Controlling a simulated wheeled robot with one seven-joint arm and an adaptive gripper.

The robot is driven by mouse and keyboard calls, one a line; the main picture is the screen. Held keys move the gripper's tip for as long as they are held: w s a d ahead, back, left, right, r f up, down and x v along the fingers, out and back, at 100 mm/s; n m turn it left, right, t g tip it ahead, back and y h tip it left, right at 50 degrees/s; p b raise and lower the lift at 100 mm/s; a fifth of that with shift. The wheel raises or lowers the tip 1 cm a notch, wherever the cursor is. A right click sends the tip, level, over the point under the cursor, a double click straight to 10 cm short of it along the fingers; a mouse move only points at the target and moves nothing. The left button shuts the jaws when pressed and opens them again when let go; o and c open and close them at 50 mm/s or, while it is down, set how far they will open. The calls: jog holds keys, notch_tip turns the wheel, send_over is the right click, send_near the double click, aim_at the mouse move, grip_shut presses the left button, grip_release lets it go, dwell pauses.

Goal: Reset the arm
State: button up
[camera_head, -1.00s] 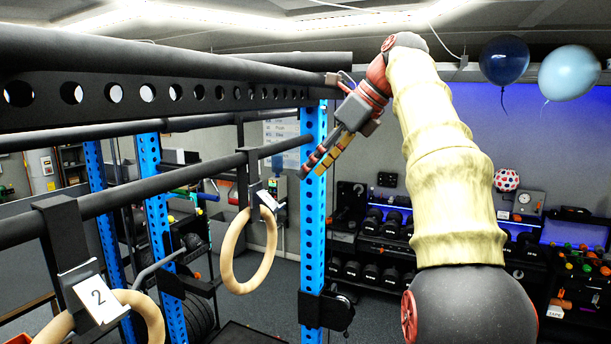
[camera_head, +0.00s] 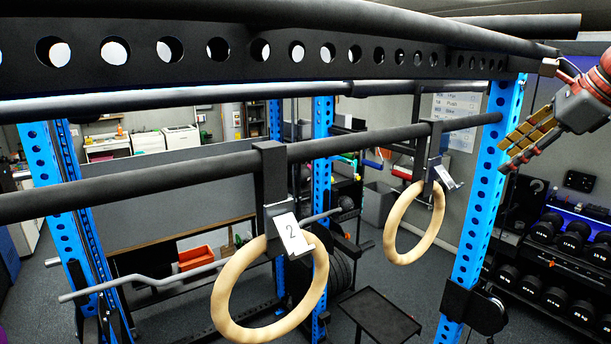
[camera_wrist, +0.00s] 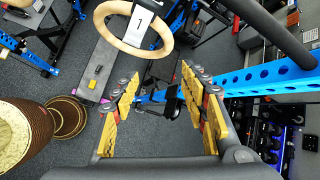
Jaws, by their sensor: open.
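My gripper (camera_head: 507,150), with red and yellow-gold fingers, is at the right edge of the head view, in front of the blue upright at the right. In the wrist view my gripper (camera_wrist: 158,92) has its two fingers wide apart with nothing held between them. The rest of my arm is mostly out of the head view.
Two wooden rings hang from a dark bar (camera_head: 200,170): the near ring (camera_head: 225,290) with card 2 and the far ring (camera_head: 392,225). Blue uprights (camera_head: 485,190) and a perforated black beam (camera_head: 230,50) frame the rack. Dumbbell shelves (camera_head: 550,265) stand right.

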jog(key=w+d+f+n, duration=0.1)
jog(key=d+f+n, duration=0.2)
jog(key=f, duration=0.4)
jog(key=s+a+f+n+g+h+b, duration=0.1)
jog(key=s+a+f+n+b, duration=0.15)
jog(key=f, duration=0.45)
jog(key=s+a+f+n+h+b, duration=0.1)
jog(key=f+n+b, duration=0.2)
jog(key=f, duration=0.3)
jog(key=s+a+f+n+g+h+b, duration=0.1)
jog(key=s+f+n+b, duration=0.15)
jog(key=f, duration=0.45)
jog(key=s+a+f+n+b, duration=0.4)
jog(key=s+a+f+b, duration=0.3)
jog(key=f, duration=0.8)
jog(key=s+a+f+n+b, duration=0.4)
jog(key=s+a+f+b, duration=0.3)
jog(key=f+b, duration=0.4)
jog(key=s+a+f+n+b, duration=0.5)
jog(key=s+a+f+b, duration=0.2)
jog(key=f, duration=1.1)
jog(key=shift+s+f+b, duration=0.4)
jog(key=shift+s+b, duration=0.5)
jog(key=shift+b, duration=0.05)
jog(key=shift+a, duration=0.1)
jog(key=shift+c, duration=0.4)
